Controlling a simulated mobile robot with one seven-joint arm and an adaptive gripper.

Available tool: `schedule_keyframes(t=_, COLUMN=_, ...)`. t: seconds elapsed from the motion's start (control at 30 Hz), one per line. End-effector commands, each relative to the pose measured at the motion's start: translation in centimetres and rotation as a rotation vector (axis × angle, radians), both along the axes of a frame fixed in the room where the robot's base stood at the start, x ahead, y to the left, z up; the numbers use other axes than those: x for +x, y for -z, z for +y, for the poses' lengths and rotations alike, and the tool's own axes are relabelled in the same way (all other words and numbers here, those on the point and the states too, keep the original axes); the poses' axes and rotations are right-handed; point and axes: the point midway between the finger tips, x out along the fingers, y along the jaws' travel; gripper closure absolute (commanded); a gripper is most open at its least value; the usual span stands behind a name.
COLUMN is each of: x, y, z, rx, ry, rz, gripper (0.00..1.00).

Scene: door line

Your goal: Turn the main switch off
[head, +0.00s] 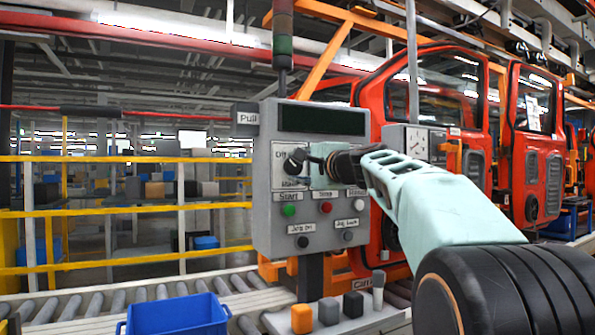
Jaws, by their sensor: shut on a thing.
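The main switch (293,163) is a black knob on the left of the grey control panel (262,235). An "Off" label shows above it and another label, partly hidden, below it. My gripper (309,160) reaches in from the right, level with the switch, and is shut on it. The dark fingers and wrist hide the right side of the switch plate. The exact angle of the knob is hard to read.
Below the switch are a green button (289,210), a red button (326,208), a white button (360,205) and two jog buttons. A "Pull" sign (246,118) sits at upper left. Orange doors (530,150) hang behind. A blue bin (178,315) and small blocks stand below.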

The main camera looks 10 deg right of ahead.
Motion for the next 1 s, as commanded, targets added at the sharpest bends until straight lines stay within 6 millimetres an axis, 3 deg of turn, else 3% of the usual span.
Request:
schedule_keyframes(t=0.4, x=0.0, y=0.1, z=0.0, rx=-0.009, ry=0.000, rz=0.000, gripper=0.90)
schedule_keyframes(t=0.43, x=0.0, y=0.1, z=0.0, rx=-0.009, ry=0.000, rz=0.000, gripper=0.63)
schedule_keyframes(t=0.57, x=0.0, y=0.1, z=0.0, rx=-0.008, ry=0.000, rz=-0.001, gripper=0.49)
schedule_keyframes(t=1.0, x=-1.0, y=-0.1, z=-0.3, rx=-0.007, ry=0.000, rz=-0.001, gripper=0.48)
